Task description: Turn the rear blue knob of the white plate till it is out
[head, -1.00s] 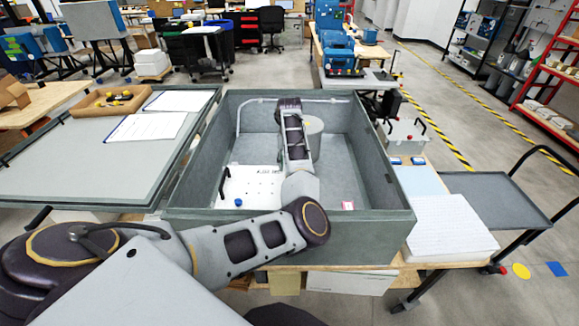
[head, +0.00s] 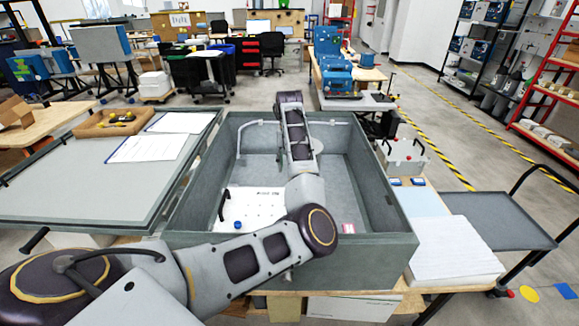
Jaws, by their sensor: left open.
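The white plate (head: 256,213) lies flat in the left front part of the grey box, with small holes and dark lettering along its back edge. One blue knob (head: 238,225) shows near its front left corner. I cannot make out the rear blue knob; my arm covers the plate's right side. My left arm reaches over the box's front wall, its forearm rising at the middle of the box. My left gripper is open but largely hidden behind that forearm, so its distance from the plate cannot be told. My right gripper is not in view.
The grey box (head: 400,222) has high walls around the plate. A small pink item (head: 348,226) lies on the box floor at the right. White sheets (head: 455,250) and a cart (head: 497,218) stand to the right.

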